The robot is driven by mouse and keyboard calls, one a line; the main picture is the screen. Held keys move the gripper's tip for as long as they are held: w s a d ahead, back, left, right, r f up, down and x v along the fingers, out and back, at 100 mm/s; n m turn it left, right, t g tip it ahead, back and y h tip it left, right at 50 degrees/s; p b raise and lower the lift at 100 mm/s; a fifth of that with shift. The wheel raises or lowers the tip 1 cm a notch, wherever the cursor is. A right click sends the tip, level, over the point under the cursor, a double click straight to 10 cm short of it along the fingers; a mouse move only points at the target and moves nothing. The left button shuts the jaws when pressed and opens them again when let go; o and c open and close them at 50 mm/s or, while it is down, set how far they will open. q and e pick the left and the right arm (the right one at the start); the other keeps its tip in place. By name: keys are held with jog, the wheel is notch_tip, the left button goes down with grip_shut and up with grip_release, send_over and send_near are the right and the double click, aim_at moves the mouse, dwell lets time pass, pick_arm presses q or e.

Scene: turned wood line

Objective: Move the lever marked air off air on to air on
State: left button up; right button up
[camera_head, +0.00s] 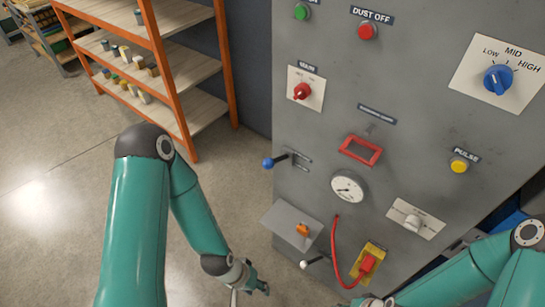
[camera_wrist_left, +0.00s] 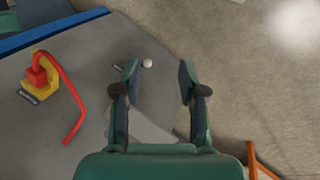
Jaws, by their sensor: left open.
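A lever with a white ball knob (camera_head: 304,264) sticks out low on the left side of the grey panel (camera_head: 330,110). Its knob also shows in the left wrist view (camera_wrist_left: 147,63), just ahead of the fingertips and nearer the left finger. A second lever with a blue ball knob (camera_head: 268,163) sits higher on the same side. I cannot read an air off or air on marking at either lever. My left gripper (camera_head: 250,286) is open and empty, left of the white knob and apart from it; its fingers also show in the wrist view (camera_wrist_left: 159,68).
A red cable (camera_head: 337,255) hangs beside a red plug on a yellow plate (camera_head: 368,262). An orange shelf rack (camera_head: 160,60) stands at the left. My right arm crosses the lower right corner.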

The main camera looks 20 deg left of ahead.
aim_at(269, 163)
pick_arm(q)
jog(key=shift+d, duration=0.15)
pick_arm(e)
jog(key=shift+s+d, duration=0.1)
